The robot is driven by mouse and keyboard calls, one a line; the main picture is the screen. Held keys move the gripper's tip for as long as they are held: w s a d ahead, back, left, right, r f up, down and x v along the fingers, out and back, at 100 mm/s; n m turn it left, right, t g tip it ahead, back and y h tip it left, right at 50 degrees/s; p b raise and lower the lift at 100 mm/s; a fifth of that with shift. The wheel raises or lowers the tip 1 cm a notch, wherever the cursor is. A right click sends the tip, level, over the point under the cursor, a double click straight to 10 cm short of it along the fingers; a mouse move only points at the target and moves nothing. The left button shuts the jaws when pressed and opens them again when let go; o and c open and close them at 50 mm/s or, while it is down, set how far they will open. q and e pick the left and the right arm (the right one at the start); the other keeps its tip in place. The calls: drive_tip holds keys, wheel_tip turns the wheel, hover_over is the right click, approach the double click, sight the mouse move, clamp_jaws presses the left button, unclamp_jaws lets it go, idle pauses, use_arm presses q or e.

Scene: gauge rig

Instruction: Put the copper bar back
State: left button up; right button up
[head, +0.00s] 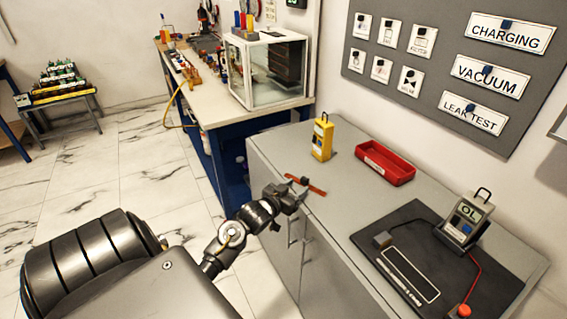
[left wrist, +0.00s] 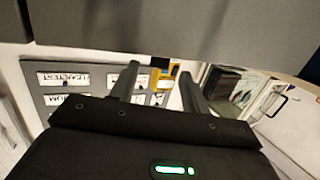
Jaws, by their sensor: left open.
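The copper bar (head: 317,190) is a thin orange-brown strip near the front edge of the grey cabinet top in the head view, with a small dark piece at its middle. My left gripper (head: 296,191) is open at the cabinet's front edge, right beside the bar and partly overlapping it. I cannot tell whether the bar is between the fingers. In the left wrist view the two fingers (left wrist: 158,88) stand apart, and I cannot make out the bar there. My right gripper is out of view.
On the cabinet top (head: 285,150) stand a yellow device (head: 322,140), a red tray (head: 385,164) and a black mat (head: 405,225) carrying a meter (head: 466,217) and a red button (head: 464,310). A bench with a glass case (head: 250,75) stands behind. The cabinet top between bar and mat is clear.

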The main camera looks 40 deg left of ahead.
use_arm(q)
drive_tip(key=s+r, duration=0.1)
drive_tip(key=s, duration=0.7)
drive_tip(key=shift+s+d+r, duration=0.2)
drive_tip(key=shift+s+d, duration=0.05)
drive_tip(key=shift+d, duration=0.2)
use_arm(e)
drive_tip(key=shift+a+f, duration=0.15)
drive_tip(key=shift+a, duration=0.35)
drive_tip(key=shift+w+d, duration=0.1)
